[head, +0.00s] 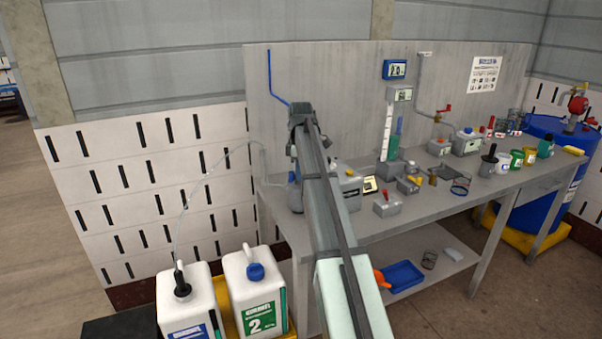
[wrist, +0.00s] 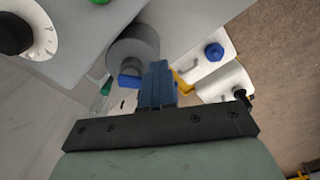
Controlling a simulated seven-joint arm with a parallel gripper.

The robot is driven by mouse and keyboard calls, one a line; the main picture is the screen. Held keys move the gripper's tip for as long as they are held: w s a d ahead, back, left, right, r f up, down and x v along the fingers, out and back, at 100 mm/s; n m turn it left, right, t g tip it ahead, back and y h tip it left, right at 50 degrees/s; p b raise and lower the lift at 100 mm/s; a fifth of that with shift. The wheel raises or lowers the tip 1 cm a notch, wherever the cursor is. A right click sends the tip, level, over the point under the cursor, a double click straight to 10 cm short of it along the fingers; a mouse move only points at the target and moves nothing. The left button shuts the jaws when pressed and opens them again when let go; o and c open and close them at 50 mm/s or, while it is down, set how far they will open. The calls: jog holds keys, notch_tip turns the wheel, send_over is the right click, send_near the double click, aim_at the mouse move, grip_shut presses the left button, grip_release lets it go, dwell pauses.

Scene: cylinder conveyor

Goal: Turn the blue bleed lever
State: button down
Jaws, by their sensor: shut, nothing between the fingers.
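The blue bleed lever (wrist: 127,82) shows in the wrist view as a small blue piece at the front of a grey cylinder (wrist: 134,50). In the head view, a small blue piece (head: 291,177) shows on the pump-like unit just left of my arm. My gripper (wrist: 157,68) is shut and empty, with its dark blue-grey fingers just right of the lever in the wrist view. I cannot tell whether they touch it. In the head view my arm hides the fingertips and part of the unit.
Two white canisters (head: 187,304) stand on the floor in front of the bench, one with a blue cap (head: 255,272). A thin clear hose (head: 200,178) runs up to the bench. A small grey box with a red switch (head: 386,206) and other equipment stand right of my arm.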

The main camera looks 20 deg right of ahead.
jog(key=shift+w, duration=0.15)
jog(key=shift+w+a, duration=0.35)
jog(key=shift+w, duration=0.5)
jog(key=c, duration=1.3)
grip_release()
jog(key=shift+c, duration=0.2)
jog(key=shift+w+d+r, duration=0.1)
jog(key=shift+r, duration=0.05)
jog(key=shift+c, duration=0.3)
jog(key=shift+r, duration=0.1)
